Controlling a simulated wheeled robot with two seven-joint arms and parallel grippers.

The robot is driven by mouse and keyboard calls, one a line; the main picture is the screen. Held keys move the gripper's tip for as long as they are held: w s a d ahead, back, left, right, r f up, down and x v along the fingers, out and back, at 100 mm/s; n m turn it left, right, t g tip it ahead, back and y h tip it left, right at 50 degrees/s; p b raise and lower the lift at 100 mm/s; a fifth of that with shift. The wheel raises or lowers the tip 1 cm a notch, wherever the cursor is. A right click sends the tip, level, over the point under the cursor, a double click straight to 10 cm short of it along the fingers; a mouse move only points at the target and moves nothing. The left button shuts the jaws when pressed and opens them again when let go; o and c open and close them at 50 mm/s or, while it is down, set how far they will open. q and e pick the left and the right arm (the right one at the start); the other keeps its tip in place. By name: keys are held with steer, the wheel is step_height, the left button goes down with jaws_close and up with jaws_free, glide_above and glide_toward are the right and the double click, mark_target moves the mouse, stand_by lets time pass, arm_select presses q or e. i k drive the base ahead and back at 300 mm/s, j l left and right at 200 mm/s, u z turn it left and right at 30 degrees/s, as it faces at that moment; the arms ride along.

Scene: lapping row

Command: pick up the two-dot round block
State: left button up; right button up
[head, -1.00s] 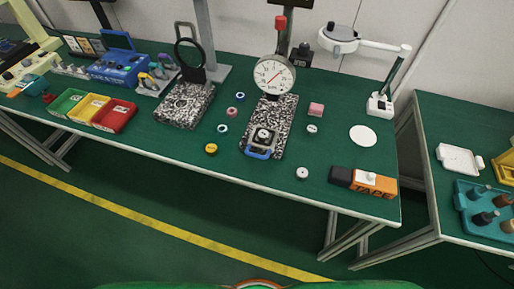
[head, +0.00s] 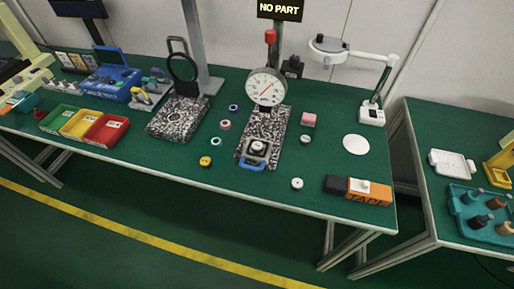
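Several small round blocks lie on the green table. A yellow block (head: 205,161) is near the front edge, with a white-and-teal block (head: 217,142), a pinkish-red block (head: 225,125) and a blue-rimmed block (head: 233,107) behind it. To the right are a white block (head: 297,184) near the front and another pale block (head: 305,139) farther back. One more round piece (head: 257,149) sits in a blue-handled holder on the speckled plate. The dots are too small to read, so I cannot tell which block has two. Neither gripper is in view.
A dial gauge (head: 266,88) stands over the speckled plate (head: 275,128). A black-and-orange tape box (head: 358,190) is at the front right. Green, yellow and red bins (head: 105,130) are at left. A white disc (head: 356,145) lies at right. A sign reads NO PART (head: 280,10).

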mark_target(257, 147)
steer(key=j+z, duration=1.3)
steer(key=k+j+z, duration=0.2)
steer(key=j+z, duration=0.25)
